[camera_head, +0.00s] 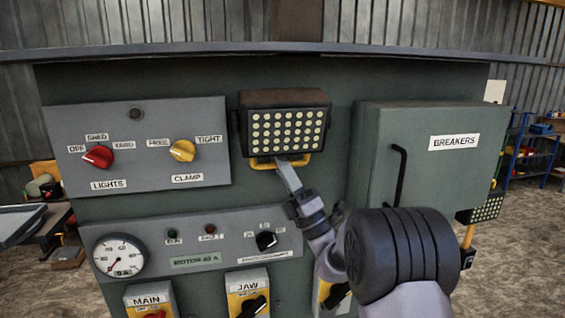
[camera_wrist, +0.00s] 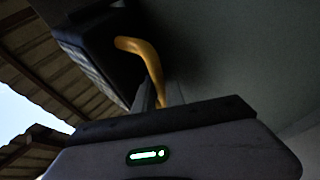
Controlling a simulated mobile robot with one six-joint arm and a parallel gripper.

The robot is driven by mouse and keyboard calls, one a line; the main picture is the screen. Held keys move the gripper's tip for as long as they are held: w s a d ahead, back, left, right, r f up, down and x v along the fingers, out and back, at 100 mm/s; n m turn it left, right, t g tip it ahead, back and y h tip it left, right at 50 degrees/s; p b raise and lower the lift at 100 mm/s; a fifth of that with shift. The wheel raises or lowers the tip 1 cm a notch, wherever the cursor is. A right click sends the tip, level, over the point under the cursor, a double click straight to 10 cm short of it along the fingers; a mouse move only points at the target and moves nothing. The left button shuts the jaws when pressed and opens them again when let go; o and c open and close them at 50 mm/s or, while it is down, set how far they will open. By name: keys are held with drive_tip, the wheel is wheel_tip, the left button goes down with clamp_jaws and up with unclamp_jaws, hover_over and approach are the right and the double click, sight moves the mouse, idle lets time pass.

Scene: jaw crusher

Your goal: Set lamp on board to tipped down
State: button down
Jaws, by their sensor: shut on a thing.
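The lamp (camera_head: 287,122) is a dark box with a grid of pale LEDs, mounted on the upper middle of the grey-green board (camera_head: 340,85). Its LED face points outward from the board, toward the head camera. A yellow handle (camera_head: 268,166) runs under its lower edge. My gripper (camera_head: 292,163) reaches up from below right and is shut on the yellow handle. In the wrist view the handle (camera_wrist: 146,62) rises from between my fingers (camera_wrist: 160,95), with the dark lamp body (camera_wrist: 97,48) beside it. The exact finger contact is partly hidden.
A lights and clamp panel (camera_head: 140,180) with red and yellow knobs lies left of the lamp. The breakers box (camera_head: 415,165) with a black handle (camera_head: 399,172) stands out at right, near my arm. A motor panel (camera_head: 190,270) with a gauge lies below.

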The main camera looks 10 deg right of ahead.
drive_tip(key=c, duration=1.7)
unclamp_jaws()
drive_tip(key=shift+f, duration=0.1)
drive_tip(key=b+v, duration=1.3)
drive_tip(key=v, duration=0.4)
drive_tip(key=shift+f, duration=0.25)
